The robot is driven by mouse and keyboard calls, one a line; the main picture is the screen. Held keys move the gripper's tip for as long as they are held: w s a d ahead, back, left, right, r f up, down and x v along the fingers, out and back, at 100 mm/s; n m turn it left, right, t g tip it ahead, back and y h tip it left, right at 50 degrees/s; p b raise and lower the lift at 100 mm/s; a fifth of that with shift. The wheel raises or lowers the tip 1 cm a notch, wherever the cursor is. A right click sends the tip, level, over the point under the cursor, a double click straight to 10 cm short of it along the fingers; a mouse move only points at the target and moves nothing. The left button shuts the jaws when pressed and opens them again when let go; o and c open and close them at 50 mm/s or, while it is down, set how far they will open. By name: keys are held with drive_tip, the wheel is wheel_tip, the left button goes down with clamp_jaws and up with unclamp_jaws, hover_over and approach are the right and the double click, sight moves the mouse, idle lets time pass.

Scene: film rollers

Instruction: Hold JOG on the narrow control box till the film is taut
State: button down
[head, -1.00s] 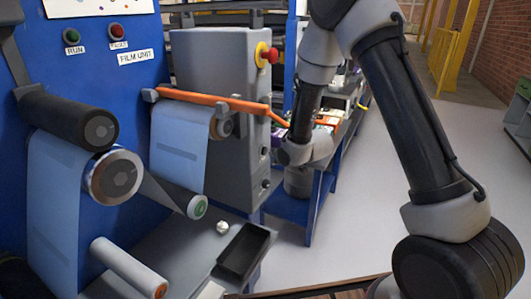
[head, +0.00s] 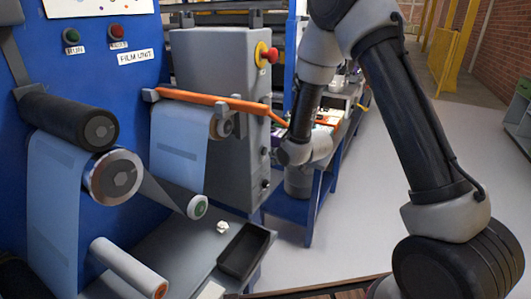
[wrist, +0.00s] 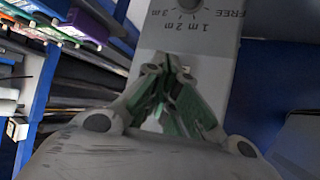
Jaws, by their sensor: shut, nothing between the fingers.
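In the wrist view, my gripper (wrist: 168,68) is shut and empty. Its fingertips are in front of a narrow grey face with a dial (wrist: 190,4) marked FREE, 1 m, 2 m and 3 m. I cannot tell whether the tips touch the face, and no JOG button shows. In the head view, the grey box (head: 215,90) has a red stop button on its narrow right side; my wrist is close beside that side and the fingers cannot be made out. Light blue film (head: 55,200) runs down at the left, and another length (head: 180,150) hangs in front of the box.
The blue FILM UNIT panel (head: 115,85) carries a green and a red button. Rollers (head: 113,177) stick out from it. An orange bar (head: 215,100) crosses in front of the box. A black tray (head: 243,250) lies below. Open floor (head: 330,245) is at the right.

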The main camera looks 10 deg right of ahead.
drive_tip(key=shift+w+a, duration=0.2)
drive_tip(key=shift+a, duration=0.1)
drive_tip(key=shift+w+a, duration=0.25)
drive_tip(key=shift+a, duration=0.15)
idle(0.7)
drive_tip(key=shift+d, duration=0.1)
idle(3.2)
drive_tip(key=shift+s+d, duration=0.5)
drive_tip(key=shift+d, duration=0.15)
drive_tip(key=s+d, duration=0.1)
drive_tip(key=d, duration=0.1)
drive_tip(key=s+d, duration=0.2)
idle(0.4)
